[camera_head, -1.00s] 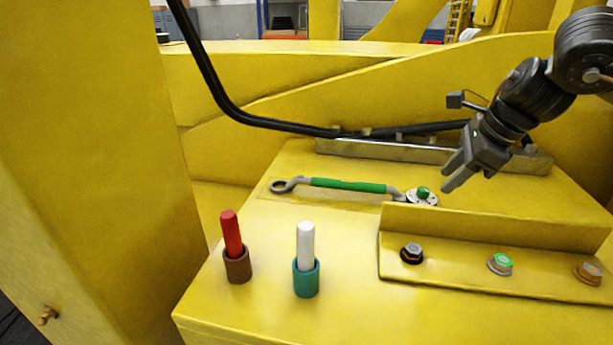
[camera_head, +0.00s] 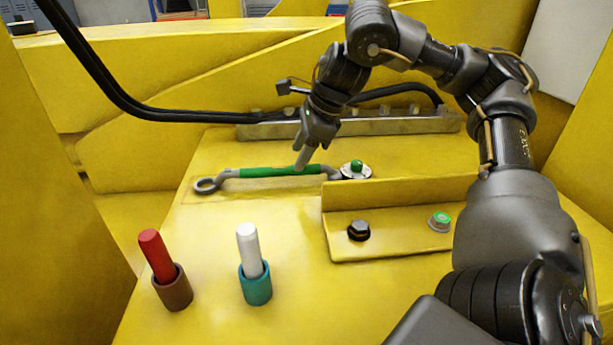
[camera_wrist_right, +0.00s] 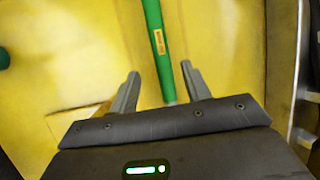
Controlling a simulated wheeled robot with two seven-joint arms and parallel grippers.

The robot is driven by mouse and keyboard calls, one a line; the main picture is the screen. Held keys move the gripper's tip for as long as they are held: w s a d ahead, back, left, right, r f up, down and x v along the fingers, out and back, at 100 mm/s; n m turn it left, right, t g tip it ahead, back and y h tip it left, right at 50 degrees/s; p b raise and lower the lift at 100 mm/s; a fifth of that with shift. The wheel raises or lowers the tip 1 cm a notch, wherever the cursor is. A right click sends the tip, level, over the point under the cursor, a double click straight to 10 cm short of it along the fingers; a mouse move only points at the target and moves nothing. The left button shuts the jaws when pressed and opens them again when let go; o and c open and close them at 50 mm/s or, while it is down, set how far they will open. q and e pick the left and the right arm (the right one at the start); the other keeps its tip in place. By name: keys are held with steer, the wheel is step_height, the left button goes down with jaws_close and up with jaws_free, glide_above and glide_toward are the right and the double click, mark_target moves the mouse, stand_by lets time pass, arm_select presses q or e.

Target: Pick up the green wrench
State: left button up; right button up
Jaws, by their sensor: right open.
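The green wrench (camera_head: 266,172) has a green handle and grey ends. It lies on the yellow surface with its ring end at the left, and its right end is beside a round plate with a green knob (camera_head: 355,168). My right gripper (camera_head: 303,166) is at the right part of the green handle. In the right wrist view the gripper (camera_wrist_right: 160,84) is open, and the green handle (camera_wrist_right: 157,40) runs between its two fingers. Whether the fingers touch the handle cannot be told. My left gripper is not in view.
A red peg (camera_head: 156,256) stands in a brown holder and a white peg (camera_head: 249,250) in a teal holder, at front left. A raised yellow bracket (camera_head: 390,243) with bolts lies at right. Black hoses (camera_head: 150,113) run behind. The surface between pegs and wrench is clear.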

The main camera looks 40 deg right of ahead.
mark_target(284, 175)
steer(key=shift+f, duration=0.15)
steer(key=shift+w+f+p, duration=0.2)
steer(key=shift+f+p, duration=0.15)
steer(key=shift+p, duration=0.15)
steer(key=p+x, duration=0.1)
steer(key=x, duration=0.2)
steer(key=shift+w+f, duration=0.2)
steer(key=shift+f, duration=0.05)
steer(key=shift+w+f, duration=0.15)
steer(key=shift+f, duration=0.3)
steer(key=shift+r, duration=0.15)
jaws_close()
